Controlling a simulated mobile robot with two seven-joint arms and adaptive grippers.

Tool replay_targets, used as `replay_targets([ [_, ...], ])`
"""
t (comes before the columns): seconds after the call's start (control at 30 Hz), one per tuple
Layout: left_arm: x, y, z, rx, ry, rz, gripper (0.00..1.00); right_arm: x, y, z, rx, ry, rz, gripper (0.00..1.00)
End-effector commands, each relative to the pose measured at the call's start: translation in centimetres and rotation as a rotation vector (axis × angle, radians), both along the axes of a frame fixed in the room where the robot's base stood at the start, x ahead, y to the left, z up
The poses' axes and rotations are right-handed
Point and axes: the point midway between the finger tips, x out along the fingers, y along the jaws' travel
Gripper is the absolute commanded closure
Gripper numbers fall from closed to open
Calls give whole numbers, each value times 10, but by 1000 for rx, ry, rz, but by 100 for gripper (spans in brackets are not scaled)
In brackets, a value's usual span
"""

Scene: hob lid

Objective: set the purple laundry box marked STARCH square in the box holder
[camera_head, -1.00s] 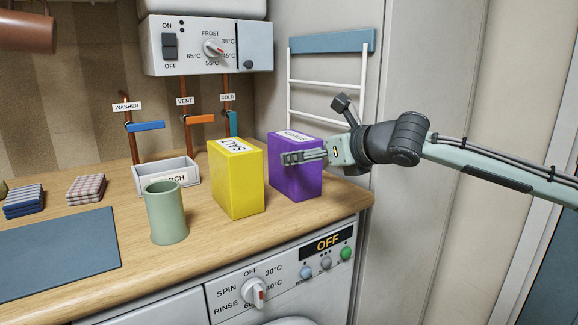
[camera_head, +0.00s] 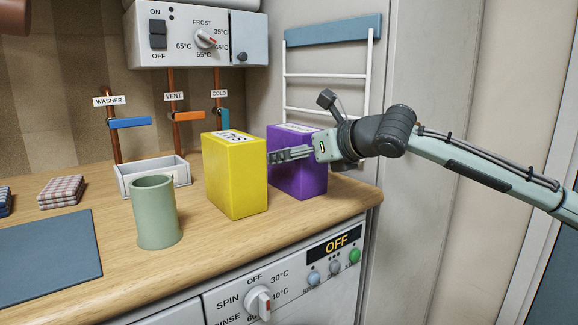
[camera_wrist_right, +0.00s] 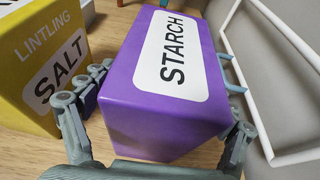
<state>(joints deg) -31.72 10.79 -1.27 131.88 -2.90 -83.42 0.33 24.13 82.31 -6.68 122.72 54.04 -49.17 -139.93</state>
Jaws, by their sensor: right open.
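The purple box (camera_head: 312,176) stands upright on the worktop at the right, close to the wall. Its label STARCH shows on its top in the right wrist view (camera_wrist_right: 172,60). My right gripper (camera_head: 292,154) is open, with one finger on each side of the box near its top; the wrist view shows the fingers (camera_wrist_right: 165,85) apart around it. Whether they touch it I cannot tell. The box holder (camera_head: 126,181), a pale grey open tray, stands at the back left of the boxes; its front is partly hidden by the green cup. My left gripper is not in view.
A yellow SALT box (camera_head: 235,178) stands just left of the purple box, with a narrow gap for the finger. A green cup (camera_head: 157,214) stands before the holder. Taps with coloured levers (camera_head: 130,122) rise behind it. A towel rack (camera_head: 330,75) is on the right wall.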

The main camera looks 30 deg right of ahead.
Motion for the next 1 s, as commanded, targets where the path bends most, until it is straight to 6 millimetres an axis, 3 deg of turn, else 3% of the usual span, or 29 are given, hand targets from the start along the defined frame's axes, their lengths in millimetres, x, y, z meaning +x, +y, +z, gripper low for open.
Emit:
replay_targets([
  [0.27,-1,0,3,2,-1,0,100,0,0,1,0,-1,0,15],
  [0.8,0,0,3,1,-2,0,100,0,0,0,0,0,1,81],
  [1.0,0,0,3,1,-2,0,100,0,0,2,0,-3,1,81],
])
